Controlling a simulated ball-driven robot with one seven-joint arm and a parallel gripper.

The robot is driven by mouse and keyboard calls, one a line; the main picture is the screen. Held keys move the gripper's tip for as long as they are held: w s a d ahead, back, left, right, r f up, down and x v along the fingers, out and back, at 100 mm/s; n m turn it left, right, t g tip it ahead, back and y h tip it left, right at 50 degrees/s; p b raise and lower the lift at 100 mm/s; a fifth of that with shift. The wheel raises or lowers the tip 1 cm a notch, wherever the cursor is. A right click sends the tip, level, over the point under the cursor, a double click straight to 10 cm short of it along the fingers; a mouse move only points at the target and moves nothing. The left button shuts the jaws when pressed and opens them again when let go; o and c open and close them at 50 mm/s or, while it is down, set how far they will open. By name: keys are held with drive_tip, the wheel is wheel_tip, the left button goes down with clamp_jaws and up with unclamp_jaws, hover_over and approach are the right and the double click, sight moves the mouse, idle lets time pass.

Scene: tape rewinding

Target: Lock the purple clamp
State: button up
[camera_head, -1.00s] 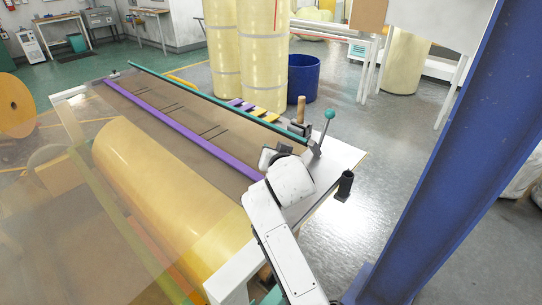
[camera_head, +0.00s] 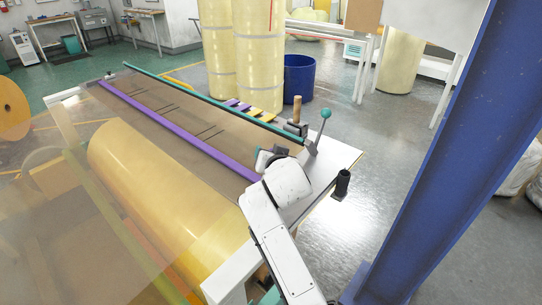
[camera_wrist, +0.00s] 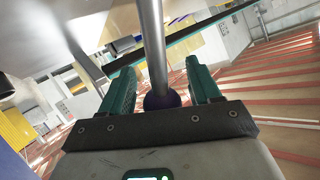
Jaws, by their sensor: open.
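The purple clamp bar (camera_head: 170,125) lies lengthwise across the brown sheet on the table in the head view. In the wrist view, a metal lever rod (camera_wrist: 154,45) ends in a dark purple ball knob (camera_wrist: 162,100). My gripper (camera_wrist: 160,68) has its two teal fingers apart, one on each side of the rod and knob. The knob sits between the fingers, close to the palm, and I see gaps beside it. In the head view my arm covers the gripper and the purple lever.
A teal clamp bar (camera_head: 200,98) runs along the far edge, with a teal-knobbed lever (camera_head: 325,113) standing near my arm. A black cup-like holder (camera_head: 341,184) sits at the table's right corner. A large yellow roll (camera_head: 165,195) lies in front. A blue post (camera_head: 455,140) rises at right.

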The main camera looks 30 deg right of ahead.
drive_tip(key=shift+r, duration=0.1)
drive_tip(key=b+v, duration=0.1)
drive_tip(key=v, duration=0.9)
drive_tip(key=shift+s, duration=0.35)
drive_tip(key=shift+a, duration=0.15)
